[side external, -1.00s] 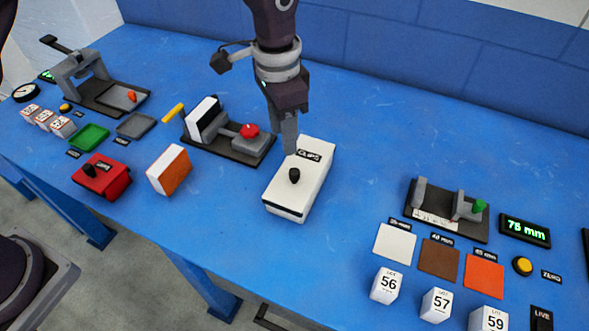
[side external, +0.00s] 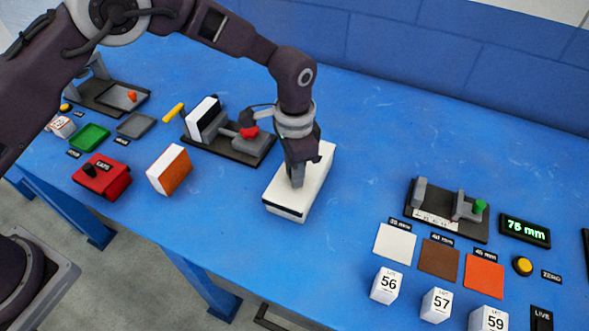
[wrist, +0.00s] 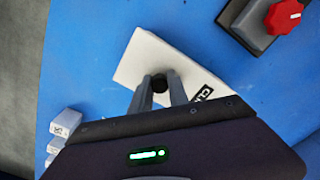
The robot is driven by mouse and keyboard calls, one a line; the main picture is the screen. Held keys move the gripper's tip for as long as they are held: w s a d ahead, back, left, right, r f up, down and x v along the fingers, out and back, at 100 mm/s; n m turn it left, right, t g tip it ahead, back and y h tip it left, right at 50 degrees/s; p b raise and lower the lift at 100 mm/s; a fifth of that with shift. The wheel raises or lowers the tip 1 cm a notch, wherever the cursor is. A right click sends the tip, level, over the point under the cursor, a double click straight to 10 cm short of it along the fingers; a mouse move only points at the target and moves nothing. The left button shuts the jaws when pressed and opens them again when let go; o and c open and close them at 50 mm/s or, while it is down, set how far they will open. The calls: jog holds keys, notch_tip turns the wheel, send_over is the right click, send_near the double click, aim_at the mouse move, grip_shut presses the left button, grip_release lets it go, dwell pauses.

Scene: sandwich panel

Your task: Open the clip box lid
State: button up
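The clip box (side external: 312,190) is a white box on the blue table, with its lid down. It also shows in the wrist view (wrist: 190,62), with part of its black label. My gripper (side external: 297,185) points down at the lid and hides the black knob in the side view. In the wrist view my gripper's fingers (wrist: 159,80) stand on either side of the black knob (wrist: 159,84), very close to it. I cannot tell whether they press on it.
A fixture with a red knob (side external: 250,132) stands close behind the box to the left. An orange and white block (side external: 170,170) and a red box (side external: 103,178) lie further left. A gauge fixture (side external: 448,212) is to the right. Table between box and gauge is clear.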

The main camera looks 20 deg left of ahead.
grip_shut()
dwell(1.0)
jog(key=d, duration=0.9)
jog(key=shift+d, duration=0.3)
jog(key=o, duration=0.7)
grip_release()
notch_tip(320, 180, up, 7)
